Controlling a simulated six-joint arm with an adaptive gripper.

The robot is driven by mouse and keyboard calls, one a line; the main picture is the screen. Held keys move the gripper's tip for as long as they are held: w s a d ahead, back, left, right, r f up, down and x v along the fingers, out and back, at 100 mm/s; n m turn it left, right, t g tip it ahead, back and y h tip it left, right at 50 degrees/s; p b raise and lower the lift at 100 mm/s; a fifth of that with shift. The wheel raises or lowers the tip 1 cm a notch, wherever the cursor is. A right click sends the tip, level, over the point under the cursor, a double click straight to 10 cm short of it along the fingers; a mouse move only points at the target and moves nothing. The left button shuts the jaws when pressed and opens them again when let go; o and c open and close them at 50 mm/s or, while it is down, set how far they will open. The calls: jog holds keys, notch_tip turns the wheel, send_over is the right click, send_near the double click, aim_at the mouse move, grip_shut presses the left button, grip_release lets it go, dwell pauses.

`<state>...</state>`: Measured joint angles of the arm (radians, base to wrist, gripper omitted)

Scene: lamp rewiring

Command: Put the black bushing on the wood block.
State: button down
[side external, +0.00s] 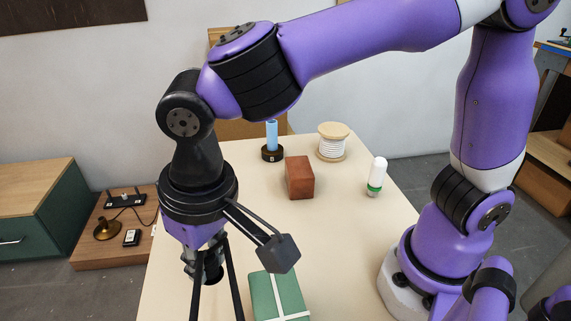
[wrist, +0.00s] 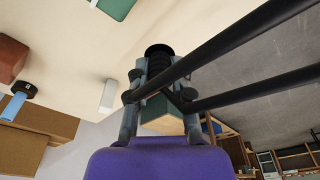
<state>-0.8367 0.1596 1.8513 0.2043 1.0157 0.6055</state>
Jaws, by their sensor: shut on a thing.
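My gripper (side external: 203,264) is at the front left of the cream table, pointing down, left of the green box. In the wrist view my gripper (wrist: 160,72) is shut on the black bushing (wrist: 158,52), a dark ribbed round piece between the fingertips. The bushing is mostly hidden by the fingers in the side view. The wood block (side external: 299,178), a reddish-brown block, lies farther back near the table's middle, apart from my gripper. It also shows at the left edge of the wrist view (wrist: 11,58). Its visible top is bare.
A green box (side external: 277,295) with white bands lies right of my gripper. A blue rod in a black ring base (side external: 272,152) and a wire spool (side external: 332,143) stand behind the block. A white bottle with a green band (side external: 376,177) stands to its right.

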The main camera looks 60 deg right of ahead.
jog(key=w+d+r+m+g+h, duration=0.1)
jog(key=w+d+r+m, duration=0.1)
jog(key=d+m, duration=0.45)
jog(key=w+d+r+m, duration=0.2)
jog(key=d+m, duration=0.4)
jog(key=d, duration=0.2)
jog(key=w+d+r+m+g+h, duration=0.1)
jog(key=w+d+r+m, duration=0.15)
jog(key=d+m, duration=0.4)
send_near(301, 165)
jog(key=shift+s+d+f, duration=0.15)
jog(key=shift+d, duration=0.2)
jog(key=shift+d+f, duration=0.15)
jog(key=shift+f, duration=1.95)
jog(key=c, duration=0.8)
grip_release()
jog(key=shift+f, duration=0.15)
jog(key=shift+o, duration=0.2)
